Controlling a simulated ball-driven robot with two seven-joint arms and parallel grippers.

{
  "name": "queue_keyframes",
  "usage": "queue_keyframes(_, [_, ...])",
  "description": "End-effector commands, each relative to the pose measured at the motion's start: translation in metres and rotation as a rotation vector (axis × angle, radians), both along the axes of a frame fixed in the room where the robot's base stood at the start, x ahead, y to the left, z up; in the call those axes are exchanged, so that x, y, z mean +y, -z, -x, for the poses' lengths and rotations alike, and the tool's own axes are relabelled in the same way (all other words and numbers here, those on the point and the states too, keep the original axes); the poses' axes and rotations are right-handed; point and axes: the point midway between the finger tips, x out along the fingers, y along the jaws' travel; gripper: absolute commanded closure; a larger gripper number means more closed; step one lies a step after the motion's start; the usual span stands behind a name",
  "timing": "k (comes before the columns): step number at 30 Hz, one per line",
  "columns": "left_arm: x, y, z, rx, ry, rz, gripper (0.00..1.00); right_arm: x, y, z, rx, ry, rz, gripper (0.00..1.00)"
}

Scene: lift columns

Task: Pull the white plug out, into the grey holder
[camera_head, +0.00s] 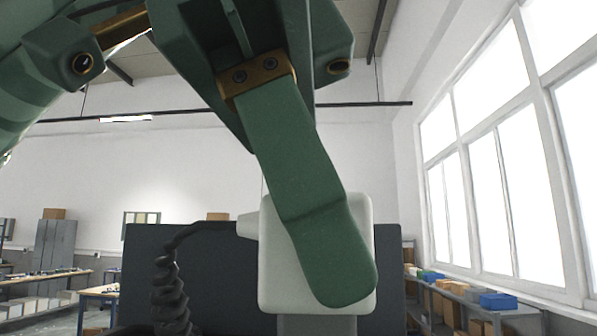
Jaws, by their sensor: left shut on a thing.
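The white plug (278,282) is a rounded white block, upright in the middle of the head view. A dark coiled cable (168,280) runs from a white stub at its left side. My left gripper (345,280) comes down from above and is shut on the plug. Its near green finger lies slanted across the plug's front; its other finger is hidden. A grey piece (317,326) shows directly below the plug, cut off by the bottom edge. I cannot tell whether it is the grey holder or a part under the plug. My right gripper is not in view.
A dark grey panel (215,270) stands behind the plug and cable. Farther back are a shelf with boxes and blue bins (497,301) at the right, under large windows, and workbenches (100,292) at the left. The space right of the plug looks clear.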

Motion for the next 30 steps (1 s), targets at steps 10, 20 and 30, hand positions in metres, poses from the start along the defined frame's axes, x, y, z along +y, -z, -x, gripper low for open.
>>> queue_keyframes(10, [-0.008, -0.002, -0.024, 0.001, -0.001, -0.001, 0.84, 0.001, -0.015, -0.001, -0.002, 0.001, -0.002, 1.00])
queue_keyframes(20, [-0.015, -0.002, -0.047, 0.001, -0.001, -0.001, 0.84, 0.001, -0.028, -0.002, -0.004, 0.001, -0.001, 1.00])
queue_keyframes(30, [-0.022, -0.002, -0.069, 0.000, -0.001, -0.001, 0.84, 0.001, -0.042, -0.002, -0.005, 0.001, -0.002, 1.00])
